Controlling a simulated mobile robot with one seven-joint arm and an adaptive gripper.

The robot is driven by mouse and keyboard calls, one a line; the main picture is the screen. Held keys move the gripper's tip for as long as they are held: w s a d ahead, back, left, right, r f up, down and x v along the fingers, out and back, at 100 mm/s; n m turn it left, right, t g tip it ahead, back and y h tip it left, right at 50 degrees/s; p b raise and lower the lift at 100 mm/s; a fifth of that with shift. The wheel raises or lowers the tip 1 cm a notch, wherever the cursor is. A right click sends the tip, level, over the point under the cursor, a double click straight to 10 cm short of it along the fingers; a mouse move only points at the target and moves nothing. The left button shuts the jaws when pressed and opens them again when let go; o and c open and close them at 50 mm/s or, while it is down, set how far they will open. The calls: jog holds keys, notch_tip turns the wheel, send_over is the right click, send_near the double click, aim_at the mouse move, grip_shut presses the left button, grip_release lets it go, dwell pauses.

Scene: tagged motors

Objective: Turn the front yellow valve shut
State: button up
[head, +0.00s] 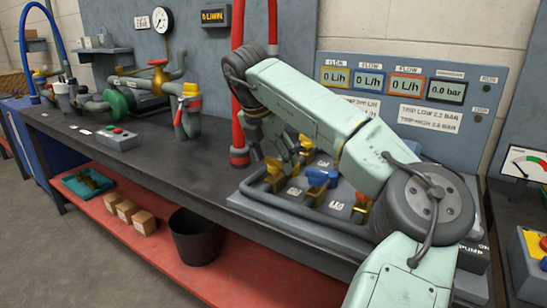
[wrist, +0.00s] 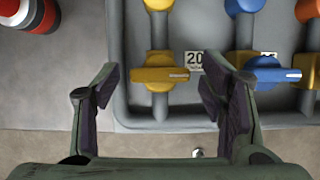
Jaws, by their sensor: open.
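The front yellow valve (wrist: 160,75) sits on a vertical grey pipe in the wrist view. Its lever points right, lying across the pipe. My gripper (wrist: 160,82) is open, with one finger on each side of the valve and a gap to it on both sides. In the head view my gripper (head: 264,145) hangs over the left end of the valve panel (head: 290,212). I cannot tell the exact height of the fingertips above the panel.
A front blue valve (wrist: 268,75) stands just right of my right finger, its lever also pointing right. A back yellow valve (wrist: 158,5) lies beyond, on the same pipe. A red vertical pipe (head: 238,130) stands left of the panel. The bench (head: 190,170) front is clear.

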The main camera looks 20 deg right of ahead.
jog(key=v, duration=1.2)
